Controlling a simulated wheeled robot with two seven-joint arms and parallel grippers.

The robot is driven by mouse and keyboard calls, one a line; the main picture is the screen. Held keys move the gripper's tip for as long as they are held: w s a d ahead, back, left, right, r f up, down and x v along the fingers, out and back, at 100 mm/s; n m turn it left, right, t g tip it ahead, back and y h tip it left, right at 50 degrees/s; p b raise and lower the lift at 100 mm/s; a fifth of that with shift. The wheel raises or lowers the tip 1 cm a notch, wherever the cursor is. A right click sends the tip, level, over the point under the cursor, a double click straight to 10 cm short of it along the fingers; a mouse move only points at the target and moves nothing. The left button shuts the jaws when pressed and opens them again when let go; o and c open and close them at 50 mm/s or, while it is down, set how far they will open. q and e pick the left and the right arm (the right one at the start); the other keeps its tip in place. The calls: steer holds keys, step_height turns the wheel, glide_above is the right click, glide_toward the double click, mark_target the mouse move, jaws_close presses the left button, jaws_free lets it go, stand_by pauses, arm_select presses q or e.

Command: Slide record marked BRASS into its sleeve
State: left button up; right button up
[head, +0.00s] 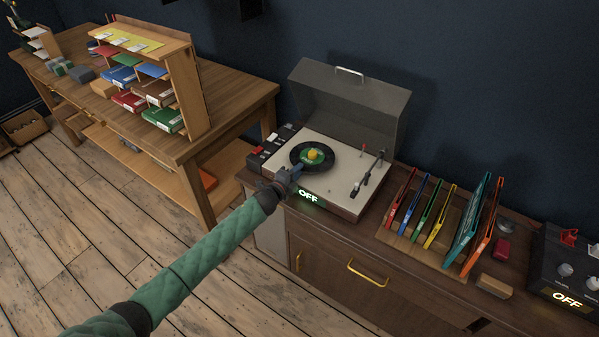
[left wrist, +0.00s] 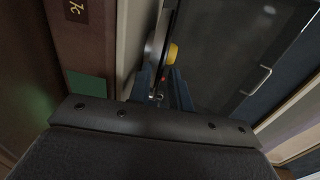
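A black record (head: 298,157) with a green label and a yellow knob at its centre lies on the turntable (head: 340,185); no BRASS marking is legible. My left gripper (head: 293,174) is at the turntable's front left edge, just in front of the record. In the left wrist view, its two blue fingers (left wrist: 160,88) stand apart, with the yellow knob (left wrist: 172,53) beyond them. I cannot tell whether the record's edge lies between them. Sleeves stand in a wooden rack: red (head: 401,188), blue (head: 415,198), green (head: 430,206), yellow (head: 441,217), teal (head: 468,220) and orange (head: 484,233). Their markings are unreadable.
The turntable's grey lid (head: 350,98) is raised, and the tone arm (head: 368,172) is at the right. The front sign reads OFF. A black OFF device (head: 566,268) and a wooden block (head: 494,286) are at the right. A wooden table (head: 225,95) with a shelf stands left.

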arm_select(q)
steer(key=shift+w+d+f, duration=0.1)
steer(key=shift+w, duration=0.05)
steer(key=shift+c, duration=0.3)
jaws_close()
steer(key=shift+r+p, duration=0.35)
steer(key=shift+r, duration=0.1)
steer(key=shift+r+p, duration=1.45)
steer(key=shift+r, duration=0.5)
stand_by(1.7)
step_height(320, 180, up, 4)
steer(key=p, duration=0.3)
steer(key=shift+f, duration=0.1)
stand_by(0.4)
